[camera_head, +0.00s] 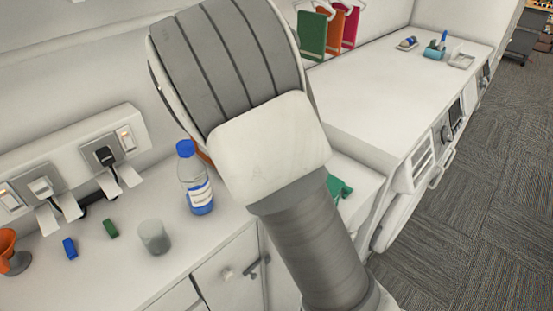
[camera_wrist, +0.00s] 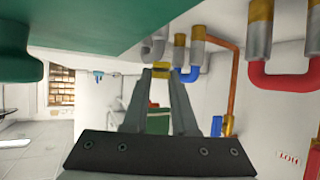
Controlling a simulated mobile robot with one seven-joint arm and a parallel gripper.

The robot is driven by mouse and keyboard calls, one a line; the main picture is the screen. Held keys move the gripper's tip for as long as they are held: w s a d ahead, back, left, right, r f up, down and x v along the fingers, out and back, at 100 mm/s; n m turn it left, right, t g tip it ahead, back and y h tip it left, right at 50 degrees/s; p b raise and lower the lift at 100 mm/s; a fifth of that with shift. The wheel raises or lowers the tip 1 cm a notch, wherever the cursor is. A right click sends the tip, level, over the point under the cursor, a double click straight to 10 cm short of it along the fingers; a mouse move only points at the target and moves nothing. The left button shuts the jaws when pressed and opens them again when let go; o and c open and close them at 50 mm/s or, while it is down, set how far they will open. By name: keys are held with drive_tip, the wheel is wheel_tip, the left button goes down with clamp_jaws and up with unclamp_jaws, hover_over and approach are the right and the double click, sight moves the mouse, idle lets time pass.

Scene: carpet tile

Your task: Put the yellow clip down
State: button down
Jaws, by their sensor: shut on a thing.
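My gripper (camera_wrist: 160,76) shows in the wrist view, with its two grey fingers closing in toward their tips. A small yellow clip (camera_wrist: 160,69) sits between the fingertips, and the gripper is shut on it. In the head view my arm covers the gripper and the clip, so I cannot see there how high the clip is held or what lies under it.
The white counter holds a blue-capped bottle (camera_head: 196,180), a grey cup (camera_head: 154,237), a green block (camera_head: 111,228), a blue block (camera_head: 70,247) and an orange funnel-shaped thing (camera_head: 9,250). A farther white worktop (camera_head: 400,85) is mostly clear. A large green surface (camera_wrist: 90,22) fills the wrist view's upper left.

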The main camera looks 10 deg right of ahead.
drive_tip(key=w+a+f, duration=0.1)
drive_tip(key=w+a, duration=0.2)
drive_tip(key=w, duration=0.2)
drive_tip(key=shift+m+h, duration=0.3)
wheel_tip(320, 180, down, 10)
drive_tip(key=shift+a+r+b, duration=0.1)
drive_tip(key=shift+b, duration=0.55)
drive_tip(key=shift+s, duration=0.1)
drive_tip(key=shift+f, duration=0.25)
drive_tip(key=c, duration=0.7)
unclamp_jaws()
drive_tip(key=shift+r, duration=0.1)
